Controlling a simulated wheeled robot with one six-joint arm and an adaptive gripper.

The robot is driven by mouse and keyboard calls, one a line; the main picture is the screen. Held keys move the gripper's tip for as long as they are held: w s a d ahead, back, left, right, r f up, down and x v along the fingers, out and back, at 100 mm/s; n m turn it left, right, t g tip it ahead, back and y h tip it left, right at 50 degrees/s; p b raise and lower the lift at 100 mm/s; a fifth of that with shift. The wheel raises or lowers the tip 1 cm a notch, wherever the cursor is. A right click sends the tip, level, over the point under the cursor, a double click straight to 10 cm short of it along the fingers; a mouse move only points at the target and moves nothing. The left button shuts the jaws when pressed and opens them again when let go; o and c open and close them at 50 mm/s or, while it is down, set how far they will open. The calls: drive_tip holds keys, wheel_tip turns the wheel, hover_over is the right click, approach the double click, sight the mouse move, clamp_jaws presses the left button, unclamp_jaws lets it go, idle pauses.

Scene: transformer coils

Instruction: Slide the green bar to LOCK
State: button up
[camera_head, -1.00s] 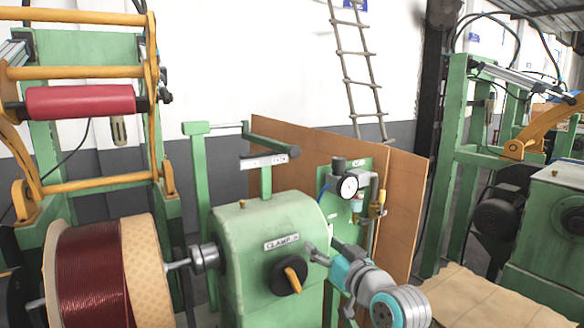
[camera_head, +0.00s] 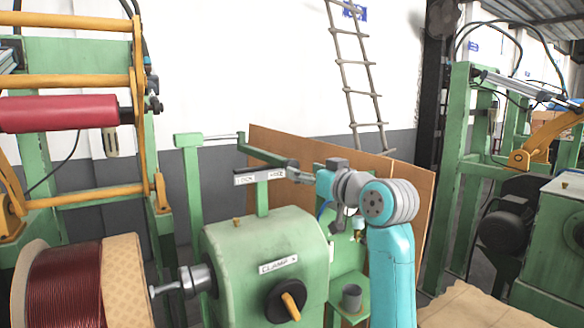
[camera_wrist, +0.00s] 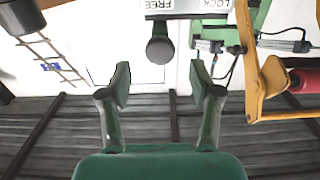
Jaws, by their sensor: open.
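The green bar (camera_head: 262,156) runs slantwise above the green clamp housing (camera_head: 262,262) in the head view. A dark round knob (camera_wrist: 160,46) at its end shows in the wrist view. The pale label plate (camera_head: 259,176) sits just below the bar; in the wrist view (camera_wrist: 188,5) it reads FREE and LOCK, upside down. My gripper (camera_head: 304,174) is at the knob end of the bar, small and partly hidden by its own wrist. In the wrist view my gripper (camera_wrist: 160,72) has its fingers spread, with the knob centred just beyond the fingertips. Contact is not visible.
A brown wooden panel (camera_head: 410,215) stands behind my arm. A wound copper coil (camera_head: 70,285) and a yellow frame with a red roller (camera_head: 60,112) stand at the left. A green machine (camera_head: 550,235) stands at the right.

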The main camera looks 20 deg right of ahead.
sight(292, 166)
drive_tip(key=x, duration=0.6)
drive_tip(key=shift+w, duration=0.2)
